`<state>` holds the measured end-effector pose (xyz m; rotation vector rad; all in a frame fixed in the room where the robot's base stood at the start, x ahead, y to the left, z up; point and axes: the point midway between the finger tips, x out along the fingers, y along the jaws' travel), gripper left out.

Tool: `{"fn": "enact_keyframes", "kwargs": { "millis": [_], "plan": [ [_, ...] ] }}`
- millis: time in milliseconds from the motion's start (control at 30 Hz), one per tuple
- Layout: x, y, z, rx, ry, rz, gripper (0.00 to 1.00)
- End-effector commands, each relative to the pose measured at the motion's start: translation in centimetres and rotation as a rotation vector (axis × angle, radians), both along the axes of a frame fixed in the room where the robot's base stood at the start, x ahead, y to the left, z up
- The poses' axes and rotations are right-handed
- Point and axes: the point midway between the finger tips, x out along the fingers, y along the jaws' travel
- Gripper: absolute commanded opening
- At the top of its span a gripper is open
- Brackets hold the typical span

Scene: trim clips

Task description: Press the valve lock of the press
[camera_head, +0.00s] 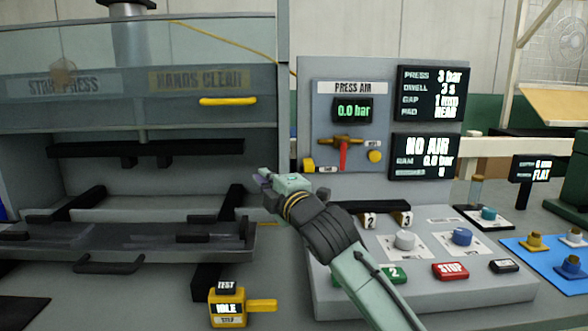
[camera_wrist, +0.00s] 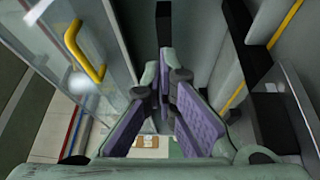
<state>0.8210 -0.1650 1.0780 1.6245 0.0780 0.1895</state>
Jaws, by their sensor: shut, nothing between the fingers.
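The press (camera_head: 150,140) stands at the left with a clear upper guard and a yellow handle (camera_head: 228,101). The press air panel (camera_head: 330,105) at its right reads 0.0 bar. It carries a red valve lever (camera_head: 342,152), a round yellow button (camera_head: 375,156) with a small tag above, and a yellow part (camera_head: 308,165) at its lower left. I cannot tell which yellow part is the valve lock. My gripper (camera_head: 261,177) is shut and empty, left of and below the panel, in front of the press opening. Its purple-padded fingers (camera_wrist: 163,90) show in the wrist view; the panel's valve does not clearly show there.
The sloped control console (camera_head: 470,290) lies under my arm, with a red STOP button (camera_head: 450,271) and knobs. A display (camera_head: 423,157) reads NO AIR. A yellow block (camera_head: 227,307) stands in front of the press. A blue mat (camera_head: 545,262) with fittings lies at the right.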

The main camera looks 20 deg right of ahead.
Motion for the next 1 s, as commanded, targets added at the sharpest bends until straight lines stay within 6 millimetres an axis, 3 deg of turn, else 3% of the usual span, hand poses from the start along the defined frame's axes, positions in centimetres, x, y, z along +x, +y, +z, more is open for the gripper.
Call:
{"fn": "enact_keyframes", "kwargs": {
  "millis": [33, 100, 233, 667, 867, 1000],
  "plan": [
    [-0.3, -2.2, -0.5, -0.019, 0.019, -0.038, 0.00],
    [-0.7, -4.3, -1.1, -0.039, 0.043, -0.073, 0.00],
    [-1.1, -6.3, -1.8, -0.058, 0.067, -0.108, 0.00],
    [-0.9, -6.6, -1.8, -0.060, 0.070, -0.113, 0.00],
    [1.7, -6.3, -1.6, -0.061, 0.072, -0.111, 0.00],
    [4.7, -6.1, -1.4, -0.060, 0.072, -0.111, 0.00]
  ]
}}
